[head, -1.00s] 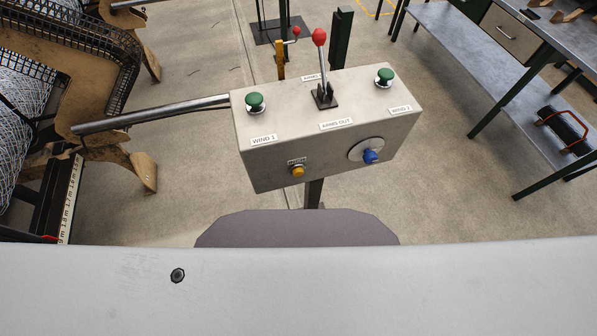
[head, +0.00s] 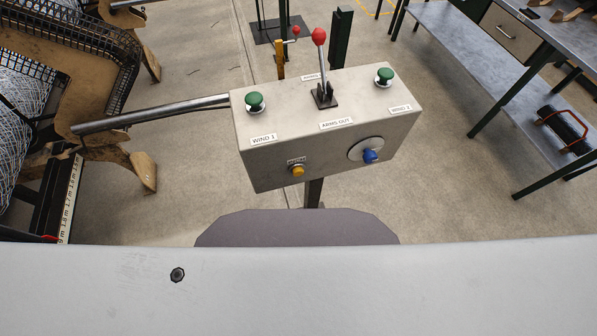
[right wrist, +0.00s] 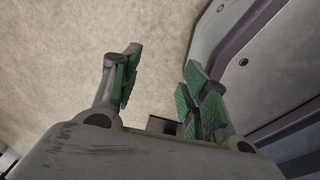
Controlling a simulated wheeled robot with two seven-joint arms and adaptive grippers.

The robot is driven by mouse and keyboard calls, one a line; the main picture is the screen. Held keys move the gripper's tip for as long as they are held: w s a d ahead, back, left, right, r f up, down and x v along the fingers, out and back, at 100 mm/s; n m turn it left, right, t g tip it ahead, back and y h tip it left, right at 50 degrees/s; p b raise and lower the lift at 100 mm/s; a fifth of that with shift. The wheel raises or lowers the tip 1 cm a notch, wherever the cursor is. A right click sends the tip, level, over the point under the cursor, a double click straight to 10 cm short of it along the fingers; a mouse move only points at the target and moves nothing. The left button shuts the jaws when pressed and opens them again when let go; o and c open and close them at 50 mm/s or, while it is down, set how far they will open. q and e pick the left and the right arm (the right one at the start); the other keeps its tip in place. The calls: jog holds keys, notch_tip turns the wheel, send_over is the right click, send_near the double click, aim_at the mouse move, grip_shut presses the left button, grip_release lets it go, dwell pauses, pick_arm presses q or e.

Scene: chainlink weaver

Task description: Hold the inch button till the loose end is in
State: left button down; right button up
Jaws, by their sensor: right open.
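The control box (head: 325,125) stands on a post in the middle of the head view. The yellow button (head: 297,171) on its front face has a small label above it that is too small to read for sure. Green buttons labelled WIND 1 (head: 254,102) and WIND 2 (head: 384,77) sit on top, with a red-knobbed lever (head: 320,65) between them. A blue knob (head: 371,156) is on the front right. My right gripper (right wrist: 158,85) is open and empty over bare floor in the right wrist view. My left gripper is out of view. No loose end can be made out.
A machine with a roll of wire mesh (head: 22,125) and a measuring scale (head: 70,200) is at left. A metal bar (head: 150,115) reaches from it to the box. A workbench (head: 470,50) stands at right. Bare floor (head: 440,185) lies between box and bench.

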jog(key=shift+c, duration=0.3)
grip_shut()
jog(key=shift+s, duration=0.1)
dwell(1.0)
